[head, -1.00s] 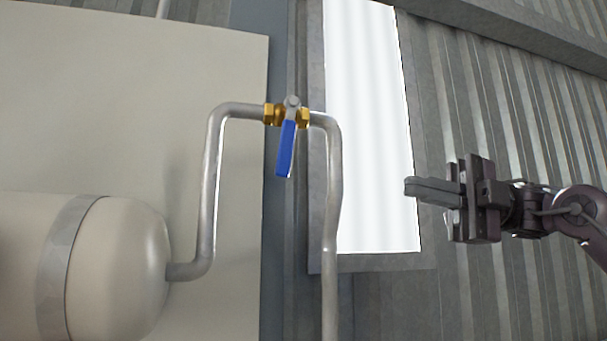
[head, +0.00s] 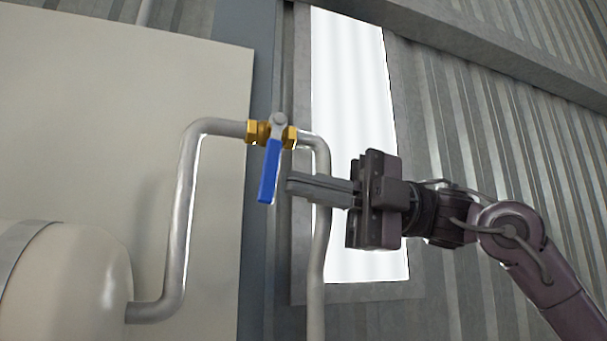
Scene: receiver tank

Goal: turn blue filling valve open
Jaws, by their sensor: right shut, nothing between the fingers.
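The blue valve handle (head: 270,172) hangs down, slightly tilted, from the valve body, which has brass fittings (head: 257,132) on a grey pipe. My right gripper (head: 290,186) is shut and empty. Its fingertips point left and lie just right of the handle's lower half in the picture, with a small gap between them. The fingers pass in front of the pipe's right downward leg. I cannot tell the exact depth between the fingertips and the handle. My left gripper is not in view.
The grey pipe (head: 184,215) bends down on both sides of the valve. A cream tank (head: 75,285) is at lower left, before a cream panel (head: 120,120). A bright window (head: 350,80) and corrugated wall stand behind my right arm.

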